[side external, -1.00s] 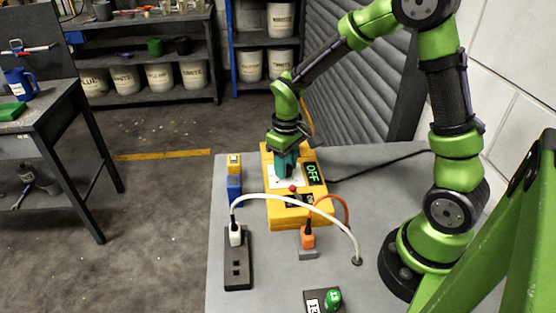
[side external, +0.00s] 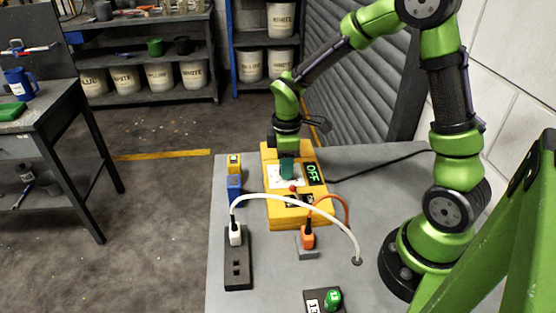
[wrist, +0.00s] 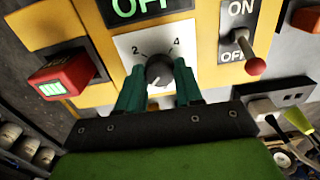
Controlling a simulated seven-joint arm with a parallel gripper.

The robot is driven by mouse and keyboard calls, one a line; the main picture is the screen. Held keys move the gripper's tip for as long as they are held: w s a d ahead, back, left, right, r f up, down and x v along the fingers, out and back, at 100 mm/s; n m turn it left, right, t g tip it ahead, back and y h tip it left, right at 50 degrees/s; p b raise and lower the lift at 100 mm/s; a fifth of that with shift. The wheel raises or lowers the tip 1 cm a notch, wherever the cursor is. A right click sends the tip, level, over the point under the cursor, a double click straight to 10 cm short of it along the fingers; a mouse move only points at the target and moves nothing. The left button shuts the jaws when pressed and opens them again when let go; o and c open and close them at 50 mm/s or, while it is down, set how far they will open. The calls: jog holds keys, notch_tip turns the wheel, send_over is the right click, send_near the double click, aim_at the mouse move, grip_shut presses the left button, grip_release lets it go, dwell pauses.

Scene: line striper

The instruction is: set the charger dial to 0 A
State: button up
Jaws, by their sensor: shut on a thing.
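The yellow charger (side external: 291,215) stands on the grey table. Its green display (side external: 314,173) reads OFF. The dial (wrist: 159,69) is a dark round knob on a white plate (wrist: 131,44) in the wrist view, with the numbers 2 and 4 showing above it. The lower part of the plate is hidden by my gripper. My gripper (wrist: 160,75) has its two teal fingers on either side of the dial and is shut on it. In the side view my gripper (side external: 287,170) points down at the charger face, hiding the dial there.
A toggle switch (wrist: 246,50) with a red tip sits beside the dial, between ON and OFF labels. A white cable (side external: 290,200) and an orange plug (side external: 308,238) lie in front of the charger. A black power strip (side external: 238,268) is at the left.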

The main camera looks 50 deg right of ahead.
dwell(0.6)
jog(key=o, duration=1)
jog(key=shift+o, duration=0.2)
jog(key=shift+r, duration=0.1)
notch_tip(320, 180, up, 17)
